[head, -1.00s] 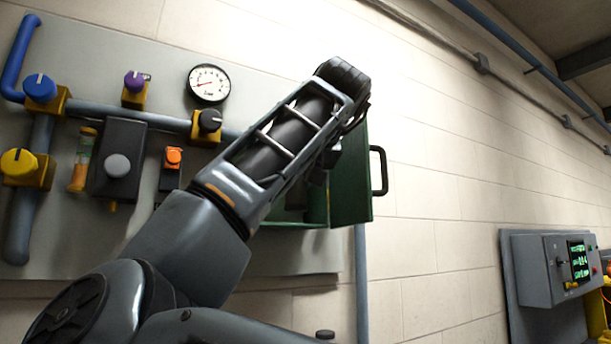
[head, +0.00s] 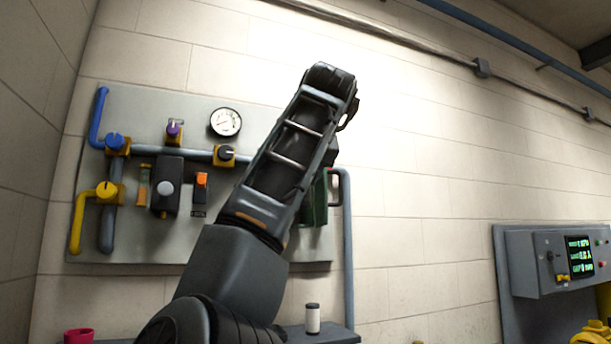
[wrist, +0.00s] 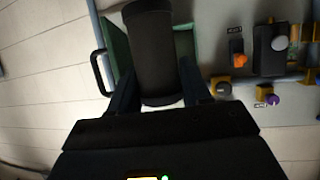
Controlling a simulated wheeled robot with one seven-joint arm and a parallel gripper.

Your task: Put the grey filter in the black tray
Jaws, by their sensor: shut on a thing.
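My gripper (wrist: 157,78) is shut on a dark grey cylinder, the filter (wrist: 152,45), with one finger on each side of it. In the wrist view the filter stands in front of an open green box (wrist: 185,40) with a black handle. Whether the filter is still partly inside the box I cannot tell. In the head view my raised arm hides the gripper, the filter and most of the green box (head: 318,202). I cannot make out a black tray in either view.
A wall panel (head: 130,240) carries pipes, coloured knobs and a gauge (head: 225,122). Below it is a dark ledge (head: 335,334) with a white, dark-capped bottle (head: 312,318). A red cup (head: 78,337) is at lower left. A control box (head: 560,262) hangs at right.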

